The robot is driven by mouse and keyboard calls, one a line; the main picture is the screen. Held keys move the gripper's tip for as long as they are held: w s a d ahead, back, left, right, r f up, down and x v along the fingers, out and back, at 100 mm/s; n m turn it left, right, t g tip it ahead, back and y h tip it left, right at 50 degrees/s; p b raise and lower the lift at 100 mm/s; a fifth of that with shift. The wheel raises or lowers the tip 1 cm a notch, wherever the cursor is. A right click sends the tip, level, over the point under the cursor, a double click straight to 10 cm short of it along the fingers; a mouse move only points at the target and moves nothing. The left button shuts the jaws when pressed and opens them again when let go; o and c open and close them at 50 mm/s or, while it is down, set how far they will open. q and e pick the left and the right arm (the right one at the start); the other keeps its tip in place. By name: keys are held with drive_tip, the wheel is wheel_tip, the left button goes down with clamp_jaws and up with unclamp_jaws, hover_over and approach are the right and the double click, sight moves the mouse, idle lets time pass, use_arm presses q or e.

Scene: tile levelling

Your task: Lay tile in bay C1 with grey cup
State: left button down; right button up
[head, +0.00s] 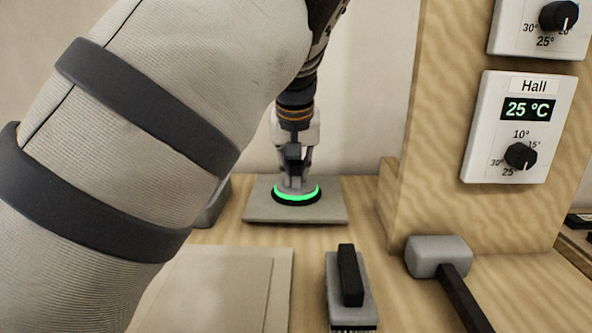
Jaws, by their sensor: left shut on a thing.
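My left gripper (294,160) is shut on a grey suction cup (297,183) with a glowing green ring and a black rim. The cup stands upright on a flat grey tile (325,212), its rim touching the top face near the middle. The tile is at the back of the wooden bench; I cannot tell whether it rests on the bench or is slightly raised. No marking for bay C1 can be read. My right gripper is not in view.
Beige flat slabs (215,285) lie in front. A grey brush with a black handle (350,275) and a grey-headed mallet (438,256) lie to the right. A wooden post (432,140) carries a "Hall" thermostat (520,128). A grey object (214,203) is partly hidden by my arm.

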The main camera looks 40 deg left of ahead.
use_arm(q)
drive_tip(key=c, duration=1.4)
unclamp_jaws()
drive_tip(key=shift+c, duration=0.2)
drive_tip(key=v, duration=1.2)
